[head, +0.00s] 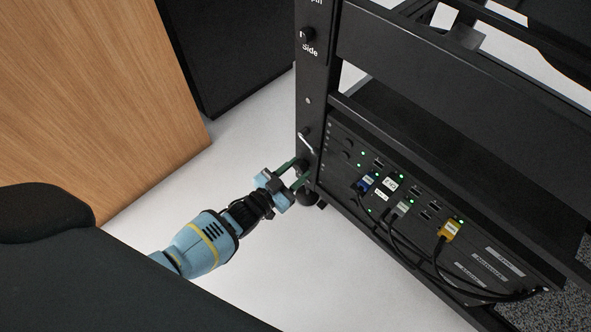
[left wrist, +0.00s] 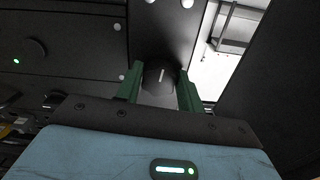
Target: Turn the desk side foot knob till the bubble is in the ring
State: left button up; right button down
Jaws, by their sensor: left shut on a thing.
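My left gripper (head: 297,174) reaches in from the left to the lower end of the rack's black corner post. In the left wrist view its two green fingers stand on either side of a round dark knob (left wrist: 159,77) with a pale line on its face, and they are shut on it. The pale line is close to upright in that view. In the head view the fingers largely hide this knob. A bubble and a ring are not visible in either view. My right gripper is not in view.
The black post (head: 314,95) carries a small knob (head: 306,35) labelled "Side" higher up. A rack panel (head: 440,215) with green lights and plugged cables is right of the gripper. A wooden panel (head: 90,90) stands at left. Pale floor (head: 240,150) lies clear between.

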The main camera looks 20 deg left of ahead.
pick_arm(q)
jog(key=n, duration=0.2)
jog(key=shift+n, duration=0.4)
jog(key=n, duration=0.2)
jog(key=shift+s+d+n, duration=0.1)
jog(key=shift+n, duration=0.2)
jog(key=n, duration=0.3)
jog(key=shift+n, duration=0.9)
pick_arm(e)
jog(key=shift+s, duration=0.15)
pick_arm(q)
jog(key=shift+n, duration=0.3)
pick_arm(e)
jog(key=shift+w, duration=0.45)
pick_arm(q)
jog(key=o, duration=1)
jog(key=shift+c, duration=0.2)
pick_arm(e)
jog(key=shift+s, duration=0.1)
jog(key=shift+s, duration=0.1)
